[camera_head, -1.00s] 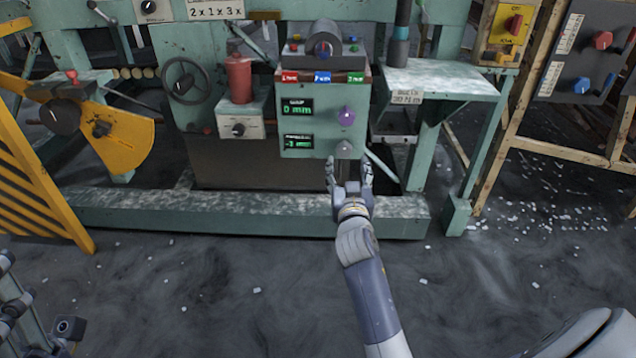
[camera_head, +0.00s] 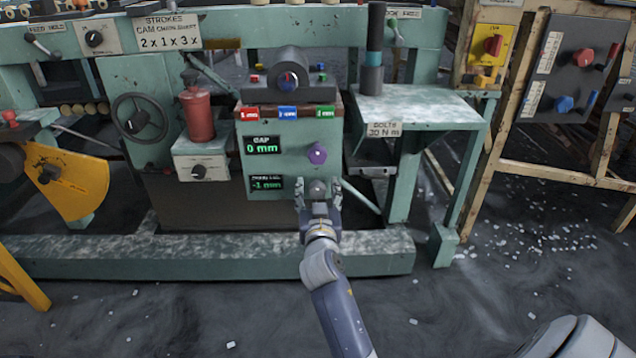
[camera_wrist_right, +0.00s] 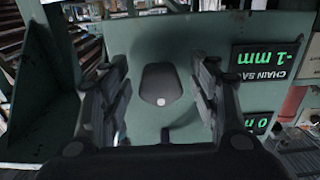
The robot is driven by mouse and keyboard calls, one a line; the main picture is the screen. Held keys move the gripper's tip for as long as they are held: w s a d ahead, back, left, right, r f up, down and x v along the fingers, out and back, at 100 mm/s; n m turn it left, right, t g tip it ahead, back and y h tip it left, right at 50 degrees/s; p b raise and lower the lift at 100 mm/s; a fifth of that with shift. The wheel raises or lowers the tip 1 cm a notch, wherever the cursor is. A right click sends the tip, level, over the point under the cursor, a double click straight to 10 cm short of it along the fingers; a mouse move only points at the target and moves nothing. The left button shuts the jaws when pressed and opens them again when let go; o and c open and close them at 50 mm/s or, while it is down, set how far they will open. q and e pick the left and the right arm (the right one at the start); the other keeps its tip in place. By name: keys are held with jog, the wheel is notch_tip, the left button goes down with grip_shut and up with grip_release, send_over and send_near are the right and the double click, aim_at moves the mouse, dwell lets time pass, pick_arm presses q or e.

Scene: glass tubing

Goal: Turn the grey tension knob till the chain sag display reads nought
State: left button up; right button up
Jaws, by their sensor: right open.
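The grey tension knob (camera_head: 318,186) sits low on the front of the green control box, below a purple knob (camera_head: 317,153). The chain sag display (camera_head: 266,184), left of the grey knob, reads -1 mm; it also shows upside down in the right wrist view (camera_wrist_right: 275,55). My right gripper (camera_head: 318,193) is open at the grey knob, one finger to each side. In the right wrist view the knob (camera_wrist_right: 160,85) appears dark between the fingers, with gaps showing on both sides. My left gripper is not in view.
The gap display (camera_head: 263,147) above reads 0 mm. A red cylinder (camera_head: 197,113) and a handwheel (camera_head: 140,118) stand to the left. A green side table (camera_head: 420,107) juts out to the right. A green floor beam (camera_head: 200,253) runs below the box.

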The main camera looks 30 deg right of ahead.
jog(key=shift+w, duration=0.1)
jog(key=shift+r, duration=0.1)
jog(key=shift+c, duration=0.2)
jog(key=c, duration=1)
jog(key=shift+n, duration=0.3)
jog(key=shift+c, duration=0.3)
